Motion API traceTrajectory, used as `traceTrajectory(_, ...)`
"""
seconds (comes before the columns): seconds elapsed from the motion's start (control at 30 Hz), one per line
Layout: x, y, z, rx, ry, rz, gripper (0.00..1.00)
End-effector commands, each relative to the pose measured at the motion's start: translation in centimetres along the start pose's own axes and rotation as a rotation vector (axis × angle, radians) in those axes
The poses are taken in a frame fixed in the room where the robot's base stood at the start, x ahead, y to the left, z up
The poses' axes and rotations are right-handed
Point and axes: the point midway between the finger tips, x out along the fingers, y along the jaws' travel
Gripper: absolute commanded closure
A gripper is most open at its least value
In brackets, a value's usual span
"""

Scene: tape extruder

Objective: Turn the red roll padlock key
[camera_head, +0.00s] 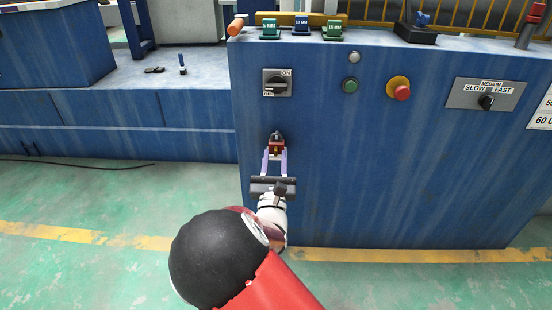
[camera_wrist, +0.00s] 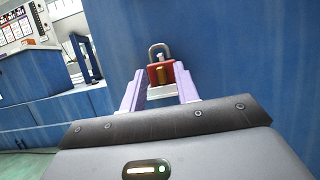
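The red padlock (camera_head: 276,144) hangs on the front of the blue machine cabinet, below the on/off switch. In the wrist view, the padlock (camera_wrist: 160,73) shows a grey shackle on top and a small yellowish piece on its front, which may be the key. My gripper (camera_head: 274,158) is just below and in front of the padlock. Its two purple fingers (camera_wrist: 161,91) are apart, one to each side of the padlock's lower part. I cannot tell whether they touch it. A pale block shows between the fingers in the wrist view.
The blue cabinet (camera_head: 370,190) stands close in front of my gripper. Above the padlock are an on/off rotary switch (camera_head: 277,83), a green button (camera_head: 350,86), a red button (camera_head: 398,88) and a speed selector (camera_head: 486,102). Green floor is free at the left.

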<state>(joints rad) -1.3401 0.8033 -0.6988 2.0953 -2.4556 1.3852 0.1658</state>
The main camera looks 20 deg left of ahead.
Motion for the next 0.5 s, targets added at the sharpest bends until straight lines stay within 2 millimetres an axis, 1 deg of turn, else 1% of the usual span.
traceTrajectory(0.13, 0.89, -0.04, 0.01, -0.001, -0.001, -0.001, 0.69)
traceTrajectory(0.37, 0.98, -0.05, 0.01, -0.001, 0.001, -0.001, 0.69)
traceTrajectory(0.47, 0.97, -0.06, 0.01, -0.001, 0.001, -0.001, 0.80)
traceTrajectory(0.5, 0.97, -0.06, 0.01, -0.001, 0.001, -0.001, 0.85)
